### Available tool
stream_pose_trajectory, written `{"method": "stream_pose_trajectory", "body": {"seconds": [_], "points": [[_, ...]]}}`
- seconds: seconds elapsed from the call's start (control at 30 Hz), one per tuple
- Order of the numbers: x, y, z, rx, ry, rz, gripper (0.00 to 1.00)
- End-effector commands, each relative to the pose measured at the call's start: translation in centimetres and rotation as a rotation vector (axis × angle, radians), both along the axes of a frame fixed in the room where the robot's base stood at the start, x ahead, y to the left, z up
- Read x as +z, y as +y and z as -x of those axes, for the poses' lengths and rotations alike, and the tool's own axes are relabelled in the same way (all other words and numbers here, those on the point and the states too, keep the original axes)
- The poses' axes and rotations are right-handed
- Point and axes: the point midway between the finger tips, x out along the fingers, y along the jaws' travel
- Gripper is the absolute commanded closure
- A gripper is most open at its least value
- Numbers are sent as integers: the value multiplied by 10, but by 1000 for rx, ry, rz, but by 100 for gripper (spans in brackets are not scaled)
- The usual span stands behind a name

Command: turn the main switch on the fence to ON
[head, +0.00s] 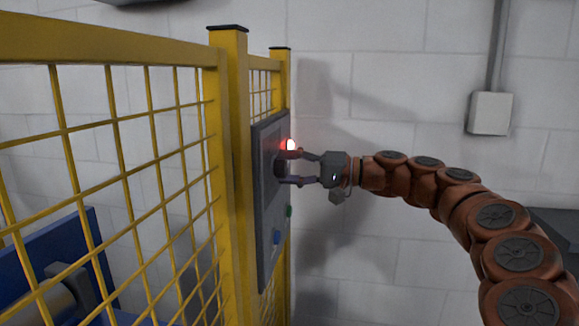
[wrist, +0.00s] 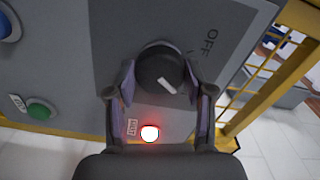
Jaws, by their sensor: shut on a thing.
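The main switch is a round black knob (wrist: 160,68) with a white mark, on a grey panel (wrist: 65,70) fixed to the yellow fence. The word OFF is printed to the upper right of the knob in the wrist view. The white mark sits low on the knob, slanting down to the right, not in line with OFF. No ON label is readable. My gripper (wrist: 160,88) is shut on the knob, one finger at each side. In the head view my gripper (head: 287,167) reaches the panel (head: 266,215) from the right, and the knob (head: 280,167) is partly hidden by the fingers.
A lit red lamp (wrist: 150,133) glows beside the knob. A green button (wrist: 41,109) and a blue button (wrist: 8,27) are on the same panel. The yellow mesh fence (head: 232,120) stands left of my arm. A grey wall box (head: 490,113) is at the right.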

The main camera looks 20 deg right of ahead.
Motion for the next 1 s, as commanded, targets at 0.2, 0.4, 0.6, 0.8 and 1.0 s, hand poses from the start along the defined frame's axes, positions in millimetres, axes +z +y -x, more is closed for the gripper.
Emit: {"method": "stream_pose_trajectory", "body": {"seconds": [0.2,0.4,0.6,0.8,1.0], "points": [[0,0,0,-1,1,-1,45],[0,0,0,-1,1,-1,24],[0,0,0,-1,0,0,22],[0,-3,1,-2,0,0,22],[0,-24,13,-4,0,-2,22]]}}
